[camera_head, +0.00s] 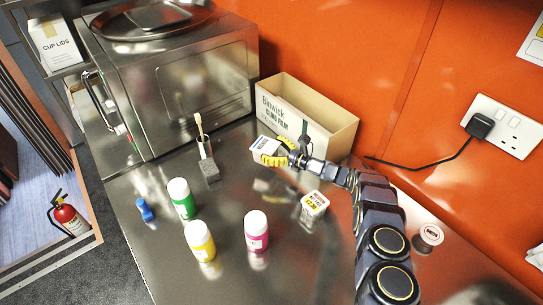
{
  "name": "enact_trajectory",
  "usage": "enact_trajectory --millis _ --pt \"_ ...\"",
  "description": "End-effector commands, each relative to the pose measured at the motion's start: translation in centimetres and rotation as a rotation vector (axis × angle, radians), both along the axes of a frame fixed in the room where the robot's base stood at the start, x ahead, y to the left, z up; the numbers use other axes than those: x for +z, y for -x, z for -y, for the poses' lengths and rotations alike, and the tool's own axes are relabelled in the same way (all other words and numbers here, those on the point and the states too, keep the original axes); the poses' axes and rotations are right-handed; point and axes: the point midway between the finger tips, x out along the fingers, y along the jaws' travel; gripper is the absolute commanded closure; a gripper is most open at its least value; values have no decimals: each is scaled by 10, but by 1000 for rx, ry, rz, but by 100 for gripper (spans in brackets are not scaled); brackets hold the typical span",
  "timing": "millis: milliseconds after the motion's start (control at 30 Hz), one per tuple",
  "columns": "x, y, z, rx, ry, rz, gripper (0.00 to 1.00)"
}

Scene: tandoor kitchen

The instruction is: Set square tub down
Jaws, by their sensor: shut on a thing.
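A small white square tub (262,144) with a dark-marked label is held in my gripper (276,156). The yellow fingertips are shut on its sides. The tub is in front of the open cardboard box and appears to be above the steel counter (300,262), with a dim reflection below it. The gripper hides its right side. A second white square container (313,205) with a yellow label stands on the counter, to the lower right of the held tub.
A green-labelled bottle (181,198), a yellow bottle (199,240) and a pink bottle (256,230) stand on the counter. A blue piece (144,209), a brush in a holder (206,155), a cardboard box (325,115) and a round tub (428,238) surround clear steel patches.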

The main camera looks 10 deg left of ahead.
Motion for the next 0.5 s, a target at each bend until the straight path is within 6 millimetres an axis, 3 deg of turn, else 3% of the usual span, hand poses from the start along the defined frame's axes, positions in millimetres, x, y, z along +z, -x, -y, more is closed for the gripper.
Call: enact_trajectory --millis 167,400,500 --pt "-5 -4 -2 1 -2 4 59" --pt "-32 -4 -2 1 -3 0 59" --pt "-35 -4 -2 1 -4 2 59"
